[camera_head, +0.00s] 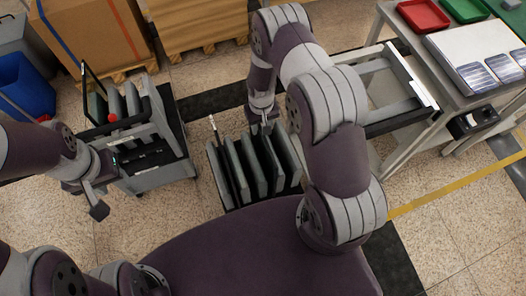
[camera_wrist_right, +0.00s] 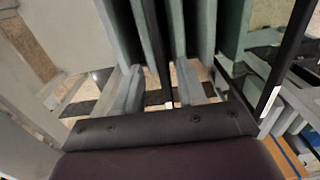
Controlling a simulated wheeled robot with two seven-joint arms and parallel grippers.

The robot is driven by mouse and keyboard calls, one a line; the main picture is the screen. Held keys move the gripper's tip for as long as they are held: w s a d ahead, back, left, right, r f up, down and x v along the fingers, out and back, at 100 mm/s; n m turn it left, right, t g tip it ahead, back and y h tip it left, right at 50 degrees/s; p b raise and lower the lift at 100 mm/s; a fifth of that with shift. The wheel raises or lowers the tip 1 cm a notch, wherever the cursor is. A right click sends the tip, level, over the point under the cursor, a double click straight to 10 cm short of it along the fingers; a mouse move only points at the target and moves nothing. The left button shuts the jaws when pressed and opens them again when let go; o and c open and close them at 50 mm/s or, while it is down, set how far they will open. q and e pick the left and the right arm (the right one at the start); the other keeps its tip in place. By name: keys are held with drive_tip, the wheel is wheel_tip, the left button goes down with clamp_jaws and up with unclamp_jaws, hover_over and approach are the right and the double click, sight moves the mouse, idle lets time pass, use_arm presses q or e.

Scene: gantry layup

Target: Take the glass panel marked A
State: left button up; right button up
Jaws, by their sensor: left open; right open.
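Several grey-green panels (camera_head: 248,168) stand on edge, side by side, in a floor rack in front of my base in the head view. Panels (camera_wrist_right: 205,28) also fill the top of the right wrist view, very close. No letter A is readable, so I cannot tell which panel is marked A. My right gripper (camera_head: 263,126) is open, low over the far end of the rack's panels; its fingertips are small and partly hidden, and I cannot tell whether they touch a panel. My left gripper (camera_head: 97,200) is open and empty, in front of the left cart.
A wheeled cart (camera_head: 160,173) with more upright panels (camera_head: 116,100) stands at left. Cardboard boxes (camera_head: 100,32) are behind it, beside a blue bin (camera_head: 27,85). A workbench (camera_head: 400,160) at right carries a red tray (camera_head: 423,15) and a green tray (camera_head: 466,9). Floor at lower right is clear.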

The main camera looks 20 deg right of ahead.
drive_tip(key=f, duration=0.1)
drive_tip(key=s+a+f+p, duration=0.1)
drive_tip(key=shift+s+f, duration=0.3)
drive_tip(key=f, duration=0.3)
drive_tip(key=shift+w+d+f, duration=0.15)
drive_tip(key=shift+w+d, duration=0.1)
drive_tip(key=c, duration=0.6)
use_arm(q)
drive_tip(key=shift+s+a+r, duration=0.4)
drive_tip(key=shift+s+r, duration=0.3)
drive_tip(key=shift+r, duration=0.05)
use_arm(e)
clamp_jaws()
